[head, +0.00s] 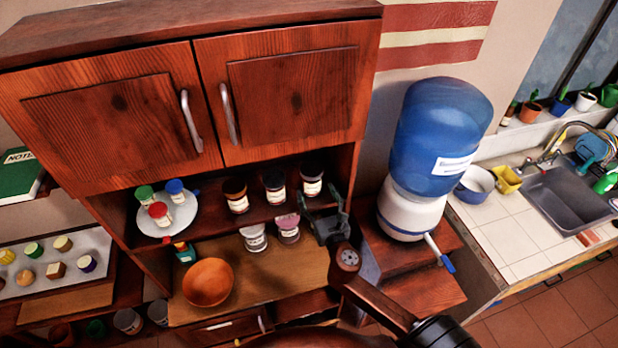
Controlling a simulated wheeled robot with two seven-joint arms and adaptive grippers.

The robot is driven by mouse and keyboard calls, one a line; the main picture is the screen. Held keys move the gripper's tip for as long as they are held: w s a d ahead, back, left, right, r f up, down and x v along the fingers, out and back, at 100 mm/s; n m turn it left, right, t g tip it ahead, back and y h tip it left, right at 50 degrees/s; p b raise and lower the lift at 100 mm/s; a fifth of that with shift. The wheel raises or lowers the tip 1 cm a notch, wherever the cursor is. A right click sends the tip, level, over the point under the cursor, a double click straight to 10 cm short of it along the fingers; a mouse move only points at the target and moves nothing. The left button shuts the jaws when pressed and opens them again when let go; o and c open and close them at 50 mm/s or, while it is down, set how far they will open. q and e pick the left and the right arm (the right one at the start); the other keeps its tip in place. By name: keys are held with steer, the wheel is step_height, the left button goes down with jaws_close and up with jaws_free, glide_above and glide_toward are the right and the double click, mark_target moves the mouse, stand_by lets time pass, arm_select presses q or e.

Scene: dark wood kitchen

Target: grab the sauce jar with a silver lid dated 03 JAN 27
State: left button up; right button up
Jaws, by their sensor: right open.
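Three jars with dark-looking lids stand on the hutch's upper shelf: a left jar (237,200), a middle jar (274,190) and a right jar (312,185). Below them stand a jar with a pale, silvery lid (254,240) and a jar with a pinkish lid (288,234). The labels are too small for any date to be read. My right gripper (323,204) is open and empty, just below and in front of the right upper jar. Whether its fingers touch that jar cannot be told. My left gripper is not in view.
A white plate (150,222) with red, green and blue-capped shakers stands left of the jars. An orange bowl (207,283) and a small dark bottle (184,252) are below. Cabinet doors (290,105) hang above the shelf. A water dispenser (437,140) stands close on the right.

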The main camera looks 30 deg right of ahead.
mark_target(314, 187)
steer(key=p+x, duration=0.1)
steer(key=x, duration=0.5)
steer(key=shift+c, duration=0.3)
steer(key=c, duration=1.6)
